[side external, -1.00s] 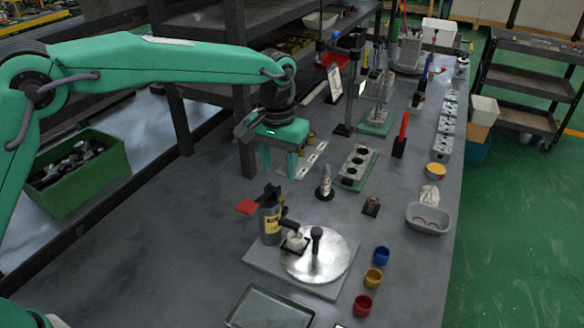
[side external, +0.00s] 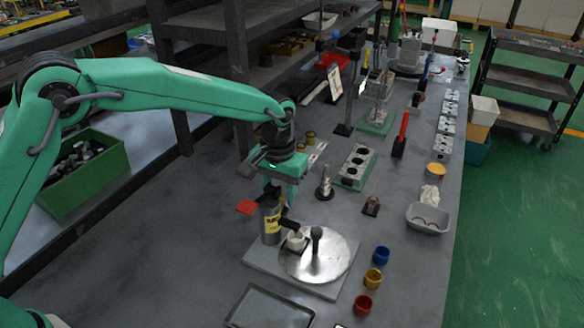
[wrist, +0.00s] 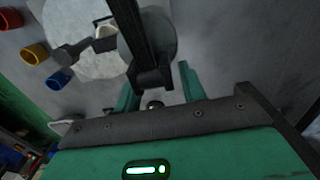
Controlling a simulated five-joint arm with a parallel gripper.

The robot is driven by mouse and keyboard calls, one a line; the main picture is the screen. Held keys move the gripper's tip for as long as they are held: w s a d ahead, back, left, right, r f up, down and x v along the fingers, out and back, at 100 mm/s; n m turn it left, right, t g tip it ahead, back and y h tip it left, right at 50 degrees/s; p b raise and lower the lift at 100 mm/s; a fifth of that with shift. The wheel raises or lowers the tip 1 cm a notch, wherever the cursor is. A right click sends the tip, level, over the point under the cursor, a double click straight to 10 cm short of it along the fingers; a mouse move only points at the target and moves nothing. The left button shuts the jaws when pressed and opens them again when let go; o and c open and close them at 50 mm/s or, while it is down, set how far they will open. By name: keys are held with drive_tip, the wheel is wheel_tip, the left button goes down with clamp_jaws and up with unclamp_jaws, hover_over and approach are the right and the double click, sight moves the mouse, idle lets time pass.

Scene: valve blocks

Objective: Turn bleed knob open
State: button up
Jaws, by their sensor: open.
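My gripper (side external: 279,190) is open, with its fingers pointing down around the top of a dark cylindrical valve body (side external: 271,226) with a yellow label. In the wrist view my gripper (wrist: 155,80) has one finger on each side of the body's black top part (wrist: 146,48). A small round knob-like end (wrist: 155,104) shows between the fingers near the palm; I cannot tell for sure that it is the bleed knob. In the side view the fingers hide the top of the body. I cannot tell if they touch it.
A red lever (side external: 246,207) sticks out left of the body. A silver disc (side external: 335,262) with a black upright handle (side external: 316,240) lies on the base plate. Blue, yellow and red cups (side external: 373,279) stand to the right.

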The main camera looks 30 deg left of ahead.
clamp_jaws()
drive_tip(key=shift+n, duration=2.3)
unclamp_jaws()
